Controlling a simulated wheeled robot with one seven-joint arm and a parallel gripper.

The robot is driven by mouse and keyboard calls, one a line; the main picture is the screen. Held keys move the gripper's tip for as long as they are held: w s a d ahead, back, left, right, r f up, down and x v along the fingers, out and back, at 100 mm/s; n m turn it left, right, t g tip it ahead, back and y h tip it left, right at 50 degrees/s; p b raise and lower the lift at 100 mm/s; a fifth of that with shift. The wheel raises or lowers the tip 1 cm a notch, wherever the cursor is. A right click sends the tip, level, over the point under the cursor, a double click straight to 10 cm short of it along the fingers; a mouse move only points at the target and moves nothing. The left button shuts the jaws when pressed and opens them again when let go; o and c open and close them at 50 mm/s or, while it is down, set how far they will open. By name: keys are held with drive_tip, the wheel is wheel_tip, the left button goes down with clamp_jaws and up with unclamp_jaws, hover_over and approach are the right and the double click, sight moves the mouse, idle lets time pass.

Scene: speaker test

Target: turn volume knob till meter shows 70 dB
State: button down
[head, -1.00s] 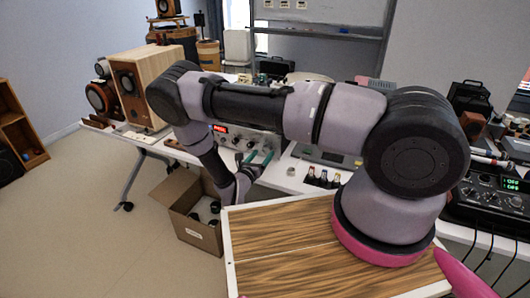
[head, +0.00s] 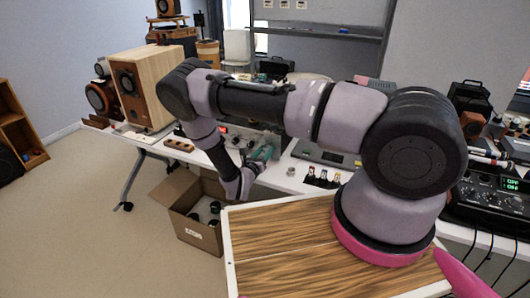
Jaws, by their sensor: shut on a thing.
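My gripper (head: 262,153), with green fingers, is at the front panel of a grey amplifier (head: 236,137) on the white table. It is shut on what appears to be the volume knob, which the fingers hide. My arm covers much of the amplifier, and only a sliver of its red display (head: 223,129) shows. A flat grey device (head: 322,156) with a small greenish screen stands to the right. I cannot tell whether it is the meter, and no dB reading is legible.
An open cardboard box (head: 184,211) with dark round parts stands below the gripper. Small bottles (head: 322,178) stand on the table's front edge to the right. A wooden speaker (head: 147,85) and a brown holed block (head: 178,145) are at left.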

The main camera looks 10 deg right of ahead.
drive_tip(key=shift+m, duration=0.3)
drive_tip(key=m, duration=0.5)
drive_tip(key=shift+s+m, duration=0.1)
drive_tip(key=shift+m, duration=0.2)
drive_tip(key=m, duration=0.5)
drive_tip(key=shift+d, duration=0.1)
drive_tip(key=shift+c, duration=1.9)
unclamp_jaws()
drive_tip(key=v, duration=1)
drive_tip(key=shift+s+a, duration=0.2)
drive_tip(key=shift+s, duration=0.15)
